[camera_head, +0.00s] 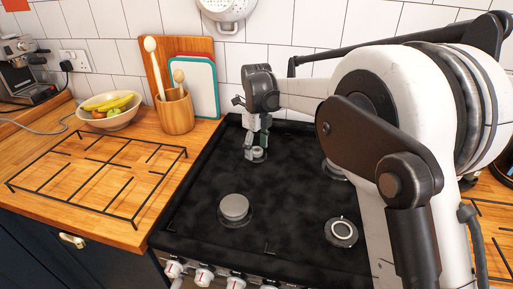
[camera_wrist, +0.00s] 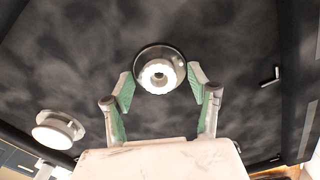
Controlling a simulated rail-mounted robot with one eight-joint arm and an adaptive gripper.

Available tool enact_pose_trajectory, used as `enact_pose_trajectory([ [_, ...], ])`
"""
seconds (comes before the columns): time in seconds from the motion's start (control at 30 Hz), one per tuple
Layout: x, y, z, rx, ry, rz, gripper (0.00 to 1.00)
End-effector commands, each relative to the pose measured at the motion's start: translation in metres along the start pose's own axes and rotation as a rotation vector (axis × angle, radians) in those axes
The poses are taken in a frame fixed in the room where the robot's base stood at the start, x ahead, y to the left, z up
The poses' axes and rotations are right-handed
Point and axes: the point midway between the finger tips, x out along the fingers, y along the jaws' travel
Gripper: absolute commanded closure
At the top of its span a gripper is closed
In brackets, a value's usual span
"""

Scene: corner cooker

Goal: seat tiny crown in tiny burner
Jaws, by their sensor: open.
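The tiny crown (camera_wrist: 160,76) is a small pale ring with a toothed edge and an open centre. In the wrist view it is over the dark round tiny burner (camera_wrist: 143,54); I cannot tell whether it is fully down and level. The crown also shows as a small pale ring at the back left of the hob in the head view (camera_head: 258,153). My gripper (camera_head: 257,148) points down there. Its green-padded fingers stand apart on either side of the crown in the wrist view (camera_wrist: 160,82), with gaps visible.
A capped burner (camera_head: 235,207) stands front left on the black hob (camera_head: 200,180). A ring-shaped burner (camera_head: 341,232) is front right. Another burner (camera_head: 333,170) is partly hidden behind my arm. A pan grate (camera_head: 100,175) lies on the left counter. A wooden utensil pot (camera_head: 176,112) stands behind.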

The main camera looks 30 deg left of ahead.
Motion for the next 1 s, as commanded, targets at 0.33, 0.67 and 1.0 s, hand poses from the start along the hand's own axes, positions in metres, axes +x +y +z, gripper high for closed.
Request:
enact_pose_trajectory([
  [0.33, -0.051, 0.0, 0.0, 0.0, 0.0, 0.0, 0.45],
  [0.67, -0.106, 0.0, 0.0, 0.0, 0.0, 0.0, 0.45],
  [1.0, -0.119, 0.0, 0.0, 0.0, 0.0, 0.0, 0.45],
])
